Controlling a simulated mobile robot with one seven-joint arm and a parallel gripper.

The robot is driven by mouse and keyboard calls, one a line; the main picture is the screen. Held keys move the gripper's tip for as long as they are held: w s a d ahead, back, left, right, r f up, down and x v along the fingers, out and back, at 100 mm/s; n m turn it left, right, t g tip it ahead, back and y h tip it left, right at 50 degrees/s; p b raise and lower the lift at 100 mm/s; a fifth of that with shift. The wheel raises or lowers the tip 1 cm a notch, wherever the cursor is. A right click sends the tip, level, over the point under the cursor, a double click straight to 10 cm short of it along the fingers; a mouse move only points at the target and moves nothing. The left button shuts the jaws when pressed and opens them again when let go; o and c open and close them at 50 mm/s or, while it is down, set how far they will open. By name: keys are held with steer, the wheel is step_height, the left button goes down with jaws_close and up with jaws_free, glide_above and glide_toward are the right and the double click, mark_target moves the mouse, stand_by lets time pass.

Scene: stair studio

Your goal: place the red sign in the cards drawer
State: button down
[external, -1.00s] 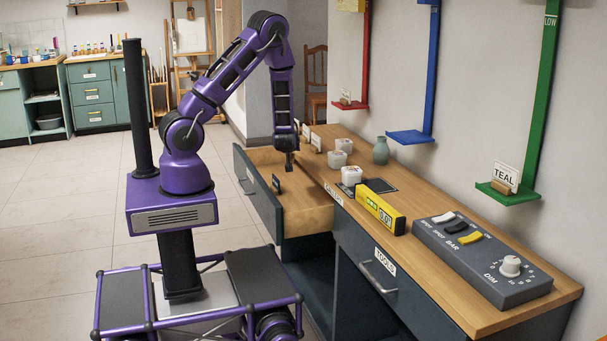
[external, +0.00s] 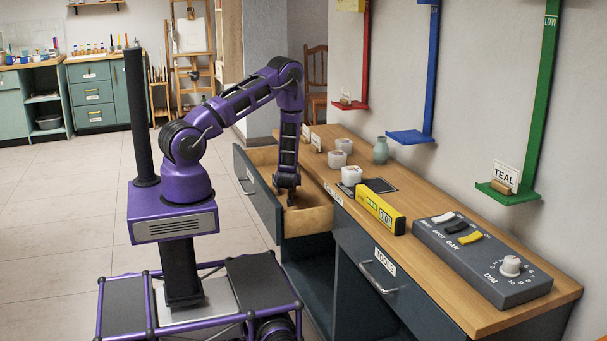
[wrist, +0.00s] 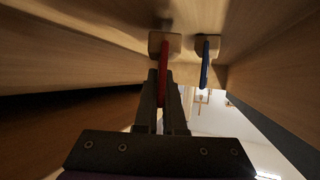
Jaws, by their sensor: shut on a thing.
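The open wooden drawer (external: 308,219) sticks out of the far end of the counter. The label at its front edge is too small to read surely. My gripper (external: 289,200) reaches down into this drawer. In the wrist view my gripper (wrist: 164,88) is shut on the red sign (wrist: 164,60), a thin red plate seen edge-on with a wooden foot (wrist: 156,43). The foot is close to the drawer's wood; I cannot tell if it touches. In the external view the red sign is hidden by my gripper.
A blue sign (wrist: 205,65) on a wooden foot stands beside the red one, slightly apart. On the counter are white pots (external: 351,176), a green vase (external: 380,151), a yellow level (external: 380,207) and a grey switch box (external: 482,262). A closed drawer (external: 384,270) is nearer.

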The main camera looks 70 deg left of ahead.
steer(key=a, duration=0.1)
steer(key=w+a, duration=0.1)
steer(key=a, duration=0.2)
steer(key=shift+w+f, duration=0.25)
steer(key=shift+f, duration=0.3)
steer(key=shift+f+b, duration=0.2)
steer(key=shift+b, duration=0.15)
steer(key=c, duration=1)
jaws_free()
steer(key=shift+d+r, duration=0.25)
steer(key=shift+r, duration=0.1)
steer(key=p+v, duration=0.1)
steer(key=v, duration=1)
steer(key=shift+d, duration=0.3)
